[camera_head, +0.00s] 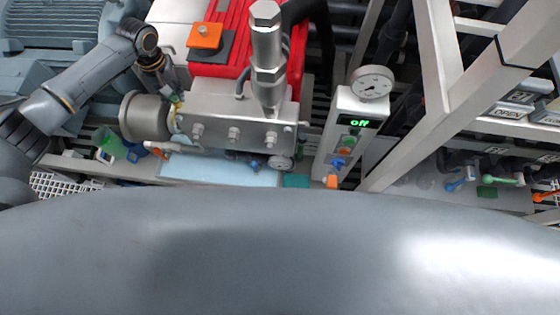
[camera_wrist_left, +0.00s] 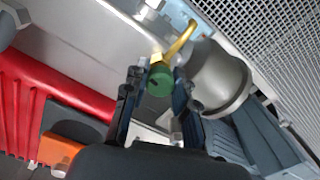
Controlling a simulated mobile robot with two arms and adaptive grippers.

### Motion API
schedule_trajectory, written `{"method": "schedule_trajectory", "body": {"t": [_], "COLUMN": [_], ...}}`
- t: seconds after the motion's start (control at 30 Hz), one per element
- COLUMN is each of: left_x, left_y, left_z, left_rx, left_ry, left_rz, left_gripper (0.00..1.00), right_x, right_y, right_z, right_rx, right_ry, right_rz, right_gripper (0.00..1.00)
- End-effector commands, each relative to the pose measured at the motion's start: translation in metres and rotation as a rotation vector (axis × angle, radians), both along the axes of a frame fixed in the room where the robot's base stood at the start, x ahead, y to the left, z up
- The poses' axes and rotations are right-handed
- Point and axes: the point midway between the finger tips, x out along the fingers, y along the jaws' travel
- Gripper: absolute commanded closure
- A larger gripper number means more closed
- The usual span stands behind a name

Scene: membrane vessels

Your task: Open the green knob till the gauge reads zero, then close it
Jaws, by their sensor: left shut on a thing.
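The green knob (camera_wrist_left: 160,80) sits between the two fingers of my left gripper (camera_wrist_left: 160,92) in the left wrist view, at the end of a brass fitting with a yellow tube. The gripper is shut on it. In the head view my left gripper (camera_head: 172,88) reaches down beside the steel block, and its fingers mostly hide the knob. A round white gauge (camera_head: 372,82) tops the control panel, and a smaller gauge (camera_head: 281,162) sits low on the block's right end. Both are too small to read. My right gripper is out of view.
A steel block (camera_head: 232,110) with bolts and a grey cylinder (camera_head: 146,117) stand close to the left gripper. The control panel (camera_head: 345,130) has a display reading "off". Several coloured valve handles (camera_head: 500,180) are at the right. A large grey surface fills the lower head view.

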Motion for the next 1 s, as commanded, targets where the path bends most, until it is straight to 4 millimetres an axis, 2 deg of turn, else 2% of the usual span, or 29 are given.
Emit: {"method": "schedule_trajectory", "body": {"t": [0.23,0.43,0.63,0.83,1.0], "left_x": [0.0,-0.001,-0.001,0.0,0.0], "left_y": [0.0,0.0,0.0,0.0,0.0], "left_z": [0.001,0.001,0.001,0.0,0.0], "left_rx": [0.0,-0.001,0.0,0.0,0.0], "left_ry": [0.001,0.002,0.001,0.001,0.0], "left_rz": [-0.158,-0.382,-0.503,-0.73,-0.824], "left_gripper": [1.0,1.0,1.0,1.0,1.0], "right_x": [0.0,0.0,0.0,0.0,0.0], "right_y": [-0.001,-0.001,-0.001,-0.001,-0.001], "right_z": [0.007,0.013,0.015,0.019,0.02], "right_rx": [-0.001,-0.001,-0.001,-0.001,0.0], "right_ry": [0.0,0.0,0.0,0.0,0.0], "right_rz": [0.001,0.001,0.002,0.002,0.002], "right_gripper": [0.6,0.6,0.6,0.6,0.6]}}
